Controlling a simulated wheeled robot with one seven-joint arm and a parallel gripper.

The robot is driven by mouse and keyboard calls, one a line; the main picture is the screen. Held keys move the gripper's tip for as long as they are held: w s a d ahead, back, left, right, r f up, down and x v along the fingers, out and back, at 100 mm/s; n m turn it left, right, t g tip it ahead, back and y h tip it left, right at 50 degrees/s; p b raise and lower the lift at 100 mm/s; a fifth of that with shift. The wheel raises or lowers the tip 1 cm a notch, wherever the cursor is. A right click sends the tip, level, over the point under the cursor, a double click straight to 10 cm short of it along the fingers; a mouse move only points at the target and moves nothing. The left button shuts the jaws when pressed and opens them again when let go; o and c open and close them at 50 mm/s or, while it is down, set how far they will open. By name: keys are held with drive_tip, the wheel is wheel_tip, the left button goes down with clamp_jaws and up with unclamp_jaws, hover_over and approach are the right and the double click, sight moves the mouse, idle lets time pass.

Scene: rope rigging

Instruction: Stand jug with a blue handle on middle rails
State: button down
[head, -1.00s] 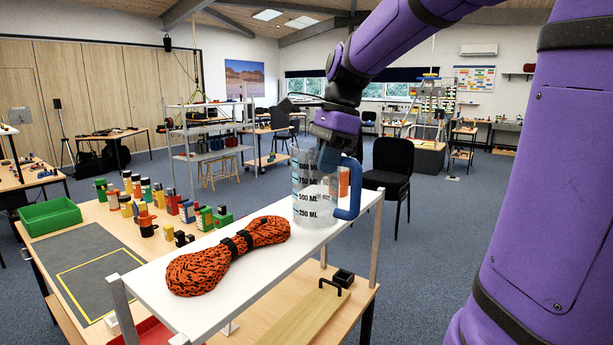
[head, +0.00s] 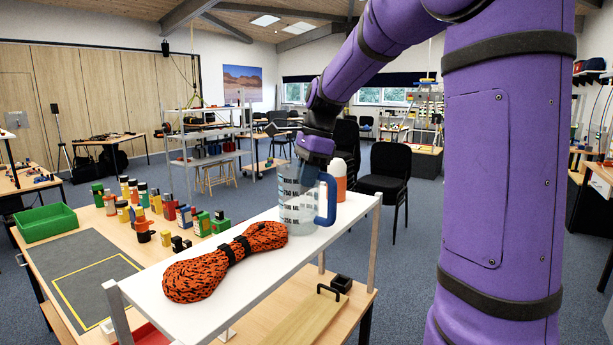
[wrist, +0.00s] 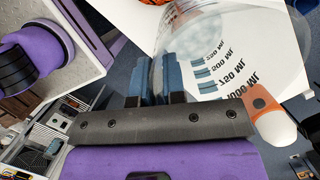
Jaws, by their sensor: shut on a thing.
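The clear jug with the blue handle (head: 299,205) is upright at the white top shelf (head: 345,213) of a small stand on the table, beside the orange rope bundle. Its blue handle (head: 331,199) points right. My gripper (head: 312,160) comes down from above and is shut on the jug's upper wall. I cannot tell whether the jug's base touches the shelf. In the wrist view the fingers (wrist: 155,88) pinch the jug's edge, and its volume marks (wrist: 222,65) show beside them. I cannot tell which part is the middle rails.
The orange rope bundle (head: 222,262) lies on the shelf left of the jug. An orange bottle with a white cap (head: 339,176) stands close behind it. Several small bottles, a green tray (head: 45,222) and a grey mat (head: 75,270) are on the table. A black chair (head: 391,178) stands behind.

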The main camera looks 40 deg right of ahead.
drive_tip(key=c, duration=1.6)
unclamp_jaws()
drive_tip(key=shift+f, duration=0.1)
drive_tip(key=o, duration=0.4)
